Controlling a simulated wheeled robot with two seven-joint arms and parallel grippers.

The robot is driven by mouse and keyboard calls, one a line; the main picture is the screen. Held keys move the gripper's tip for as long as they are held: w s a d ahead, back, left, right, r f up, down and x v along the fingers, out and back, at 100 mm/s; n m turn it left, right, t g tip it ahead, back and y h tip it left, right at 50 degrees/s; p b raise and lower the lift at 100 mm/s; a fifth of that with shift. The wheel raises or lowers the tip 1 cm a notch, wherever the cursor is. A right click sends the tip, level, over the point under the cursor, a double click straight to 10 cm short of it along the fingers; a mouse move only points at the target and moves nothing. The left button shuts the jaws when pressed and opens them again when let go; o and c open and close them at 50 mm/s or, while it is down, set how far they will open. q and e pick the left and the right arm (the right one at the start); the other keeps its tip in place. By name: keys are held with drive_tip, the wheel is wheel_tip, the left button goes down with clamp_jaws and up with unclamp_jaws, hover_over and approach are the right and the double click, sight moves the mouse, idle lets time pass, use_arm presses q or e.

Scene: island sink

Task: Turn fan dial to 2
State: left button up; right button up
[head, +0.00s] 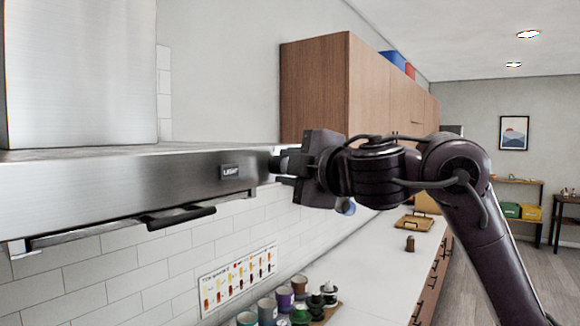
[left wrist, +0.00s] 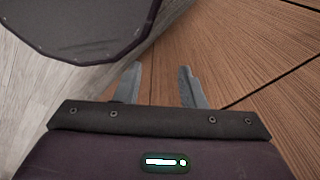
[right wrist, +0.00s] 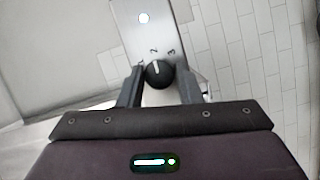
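The fan dial (right wrist: 159,74) is a round black knob with a white pointer line, on the steel end of the range hood (right wrist: 165,22). In the right wrist view a 2 and a 3 are marked above it, and the pointer aims up and slightly left, roughly at the 2. My right gripper (right wrist: 159,86) has its fingers on either side of the dial, with thin gaps visible. In the head view my right gripper (head: 284,166) is at the hood's right end and largely hides the dial. My left gripper (left wrist: 161,82) is open and empty, near brown wood panels.
The hood's front (head: 120,188) carries a LIGHT label (head: 230,171) and a black handle (head: 178,217) below. Several cups (head: 285,298) and a tray (head: 413,222) stand on the white counter (head: 375,262). Wooden wall cabinets (head: 350,85) are above and behind my right arm.

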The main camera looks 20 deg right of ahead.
drive_tip(key=o, duration=0.4)
drive_tip(key=shift+c, duration=0.2)
drive_tip(key=shift+s+d, duration=0.1)
drive_tip(key=shift+s, duration=0.2)
drive_tip(key=b+v, duration=0.2)
drive_tip(key=v, duration=0.5)
drive_tip(key=shift+b, duration=0.4)
